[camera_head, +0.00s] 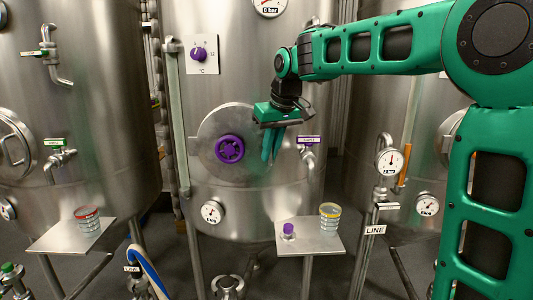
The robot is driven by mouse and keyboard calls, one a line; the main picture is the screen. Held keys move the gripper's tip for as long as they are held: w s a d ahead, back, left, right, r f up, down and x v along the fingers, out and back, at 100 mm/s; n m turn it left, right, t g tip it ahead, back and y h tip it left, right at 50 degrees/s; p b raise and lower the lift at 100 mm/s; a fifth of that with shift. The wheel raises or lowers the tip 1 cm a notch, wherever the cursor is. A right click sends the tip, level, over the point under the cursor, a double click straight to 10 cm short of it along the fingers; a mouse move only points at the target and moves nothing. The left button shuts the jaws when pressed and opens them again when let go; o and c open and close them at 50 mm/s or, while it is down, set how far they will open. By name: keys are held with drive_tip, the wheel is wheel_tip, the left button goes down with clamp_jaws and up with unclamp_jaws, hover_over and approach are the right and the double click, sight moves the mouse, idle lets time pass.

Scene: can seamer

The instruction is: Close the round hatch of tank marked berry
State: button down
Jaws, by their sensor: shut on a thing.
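The round hatch (211,162) is a grey metal disc with a purple handwheel (229,149) at its middle, on the front of the middle tank (245,80). A purple tag (309,139) sits right of the hatch; I cannot read its word, so "berry" is not confirmed. My gripper (272,158) is at the hatch's right edge with its fingers pointing down, shut on the hatch there. The fingers hide the exact grip and part of the rim. I cannot tell if a gap is left between disc and tank.
A purple knob (199,54) is above the hatch, a gauge (212,212) below. A shelf (318,246) holds a small purple-capped jar (288,231) and a yellow-rimmed stack (329,218). A valve (308,158) stands close right of my gripper. Other tanks flank both sides.

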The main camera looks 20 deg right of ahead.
drive_tip(key=shift+w+d+r, duration=0.1)
drive_tip(key=shift+w+r, duration=0.05)
drive_tip(key=shift+w, duration=0.1)
drive_tip(key=c, duration=1.8)
unclamp_jaws()
drive_tip(key=shift+w, duration=0.1)
drive_tip(key=shift+c, duration=0.2)
drive_tip(key=shift+d, duration=0.1)
drive_tip(key=shift+f, duration=0.2)
drive_tip(key=a+v, duration=0.1)
drive_tip(key=v, duration=1)
drive_tip(key=shift+d, duration=0.35)
drive_tip(key=shift+f, duration=0.1)
